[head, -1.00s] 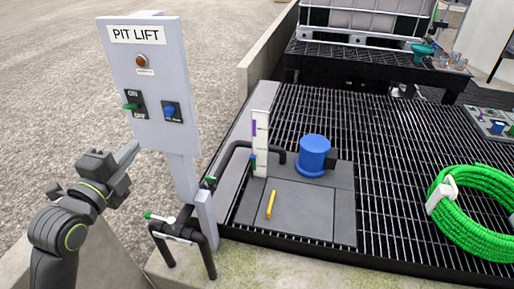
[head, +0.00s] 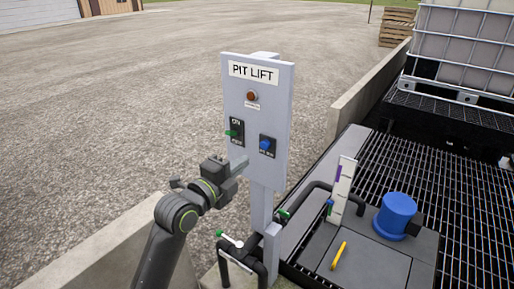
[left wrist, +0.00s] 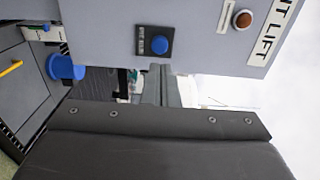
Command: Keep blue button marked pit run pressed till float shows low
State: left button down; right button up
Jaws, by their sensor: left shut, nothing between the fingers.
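The blue button (head: 267,144) sits on a dark plate at the right of the grey PIT LIFT panel (head: 280,107). It also shows in the left wrist view (left wrist: 159,45); its small label is too fine to read. The white float gauge (head: 341,190) stands behind and right of the post, with a purple mark high and a blue-green part low; I cannot tell which is the float. My left gripper (head: 241,164) is shut and empty, in front of the panel's lower left, below and left of the button. Contact with the panel cannot be told. My right gripper is not in view.
A green-handled valve on black pipe (head: 229,239) stands below. A blue pump (head: 396,215) and yellow handle (head: 338,256) are on the pit cover. Concrete walls flank the post.

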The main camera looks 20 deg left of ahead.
aim_at(264, 143)
pick_arm(q)
jog(key=p+x, duration=0.2)
jog(key=x, duration=0.5)
dwell(0.3)
jog(key=shift+w+d+f+b, duration=0.1)
jog(key=shift+w+d+b, duration=0.15)
jog(key=shift+w+b, duration=0.4)
jog(key=shift+w+r, duration=0.1)
jog(key=shift+r, duration=0.45)
dwell(0.6)
